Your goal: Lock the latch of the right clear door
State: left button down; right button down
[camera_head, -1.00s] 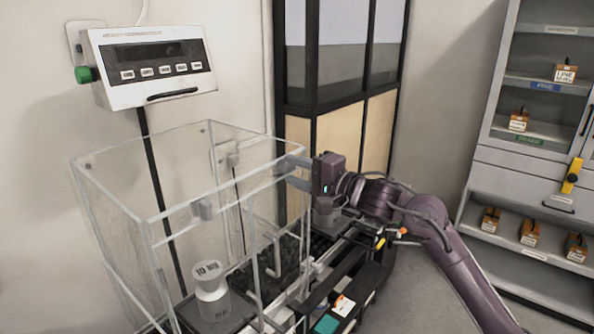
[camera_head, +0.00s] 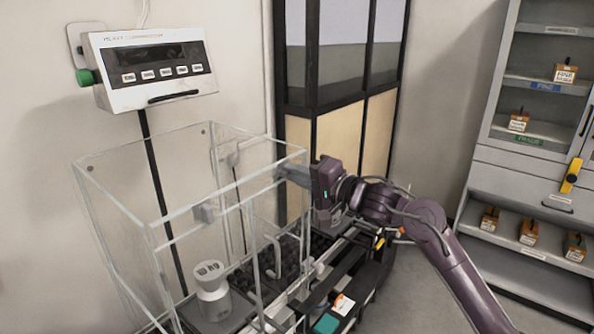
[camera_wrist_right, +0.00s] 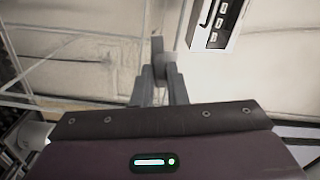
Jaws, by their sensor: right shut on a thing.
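The clear weighing enclosure (camera_head: 150,222) stands at the left with its transparent panes and doors. My right gripper (camera_head: 283,173) reaches in from the right at the enclosure's upper right edge. In the right wrist view my right gripper (camera_wrist_right: 159,84) has its two fingers closed together on a small grey latch piece (camera_wrist_right: 157,48). The fingers hide most of that latch in the head view, so I cannot tell its exact angle there. A second grey block (camera_head: 204,213) sits on the enclosure's nearer top edge. My left gripper is not in view.
A white weight-like cylinder (camera_head: 211,290) stands inside the enclosure. A display unit (camera_head: 150,66) hangs on the wall above. A dark bench with rails and a teal card (camera_head: 326,324) lies below my right arm. A grey shelf cabinet (camera_head: 530,190) stands at the right.

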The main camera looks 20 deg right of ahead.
jog(key=shift+f+n, duration=0.1)
jog(key=shift+n, duration=7.5)
jog(key=c, duration=1.4)
grip_release()
jog(key=shift+c, duration=0.2)
jog(key=shift+b, duration=0.3)
